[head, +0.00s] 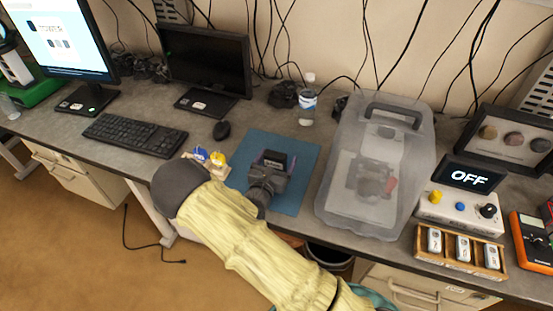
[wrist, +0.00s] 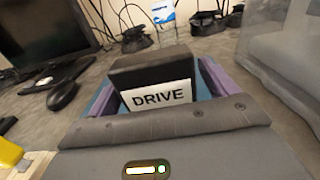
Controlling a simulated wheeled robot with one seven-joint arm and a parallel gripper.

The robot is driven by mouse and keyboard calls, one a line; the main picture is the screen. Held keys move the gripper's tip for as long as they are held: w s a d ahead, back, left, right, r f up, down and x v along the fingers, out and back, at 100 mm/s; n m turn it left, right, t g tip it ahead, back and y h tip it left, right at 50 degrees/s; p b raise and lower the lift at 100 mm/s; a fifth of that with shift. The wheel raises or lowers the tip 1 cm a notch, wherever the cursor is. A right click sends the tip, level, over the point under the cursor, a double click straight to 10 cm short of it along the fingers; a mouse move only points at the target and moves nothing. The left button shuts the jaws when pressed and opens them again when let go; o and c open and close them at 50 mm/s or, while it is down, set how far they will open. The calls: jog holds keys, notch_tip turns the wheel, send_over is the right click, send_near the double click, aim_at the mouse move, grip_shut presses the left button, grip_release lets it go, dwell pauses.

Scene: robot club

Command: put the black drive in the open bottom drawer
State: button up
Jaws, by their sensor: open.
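The black drive (head: 277,158) stands on the blue mat (head: 305,160) in the head view. In the wrist view the drive (wrist: 155,72) faces me with its white label reading DRIVE. My gripper (head: 272,163) is open, low over the mat. Its purple fingers show on the left and right of the drive in the wrist view; contact cannot be told. White drawer fronts show under the desk at the lower right (head: 425,293) and at the left (head: 75,178). I cannot make out an open bottom drawer; my arm hides part of the space below.
A clear plastic case (head: 335,190) stands right of the mat. Blue and yellow items (head: 209,157) sit beside my arm. A control box (head: 460,210) and wooden tray (head: 430,262) are at the right. A dark bin (head: 329,262) is below.

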jog(key=b+v, duration=0.2)
jog(key=v, duration=0.9)
jog(key=shift+s+a, duration=0.1)
jog(key=shift+s, duration=0.15)
jog(key=shift+r, duration=0.1)
